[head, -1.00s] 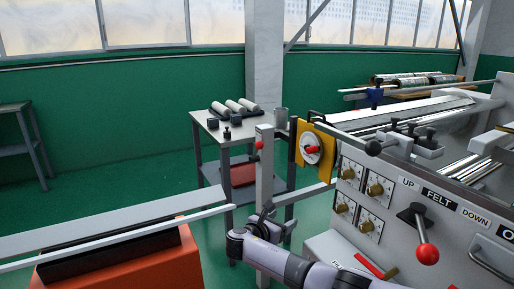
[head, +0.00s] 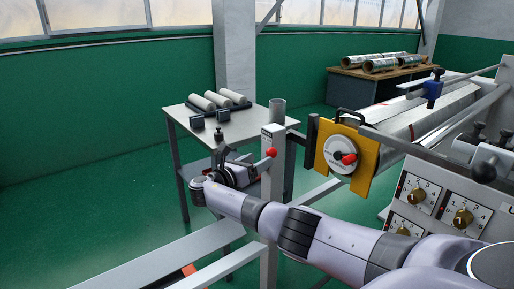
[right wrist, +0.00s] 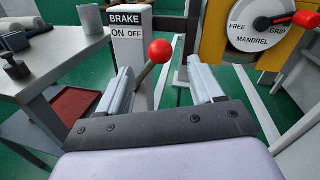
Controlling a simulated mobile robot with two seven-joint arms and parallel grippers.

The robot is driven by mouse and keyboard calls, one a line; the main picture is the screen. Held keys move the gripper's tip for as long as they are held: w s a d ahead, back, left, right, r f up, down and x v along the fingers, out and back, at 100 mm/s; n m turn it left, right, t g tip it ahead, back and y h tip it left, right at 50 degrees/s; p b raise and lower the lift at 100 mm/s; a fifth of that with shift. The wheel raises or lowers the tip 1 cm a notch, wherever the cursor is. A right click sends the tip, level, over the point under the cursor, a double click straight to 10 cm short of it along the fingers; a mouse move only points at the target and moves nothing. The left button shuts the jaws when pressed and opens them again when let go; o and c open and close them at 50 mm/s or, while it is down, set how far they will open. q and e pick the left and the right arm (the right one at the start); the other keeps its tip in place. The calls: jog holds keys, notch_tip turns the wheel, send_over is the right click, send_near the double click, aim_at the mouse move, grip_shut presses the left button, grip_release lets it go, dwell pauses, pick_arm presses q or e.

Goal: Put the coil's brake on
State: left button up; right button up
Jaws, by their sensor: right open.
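The brake lever has a red ball knob (head: 271,152) and is mounted on a grey post (head: 272,185). In the right wrist view the red ball (right wrist: 160,51) tops a thin lever leaning to the right, toward the OFF side of the "BRAKE ON OFF" label (right wrist: 125,25). My right gripper (right wrist: 162,75) is open, and the lever shows between its two fingers in that view. No contact with either finger is visible. In the head view the right gripper (head: 236,166) is just left of the red knob. My left gripper is out of view.
A yellow plate (head: 365,157) with a white mandrel dial (head: 341,154) stands right of the post; its red handle points toward GRIP. A grey side table (head: 250,128) with white rolls (head: 215,101) is behind. The machine panel (head: 420,185) is at right.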

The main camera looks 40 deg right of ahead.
aim_at(268, 155)
jog(key=shift+w+d+b, duration=0.2)
jog(key=shift+d+b, duration=0.2)
jog(key=shift+d, duration=1.4)
jog(key=shift+w+d+b, duration=0.2)
jog(key=shift+d+b, duration=0.2)
jog(key=shift+d, duration=1.35)
grip_shut()
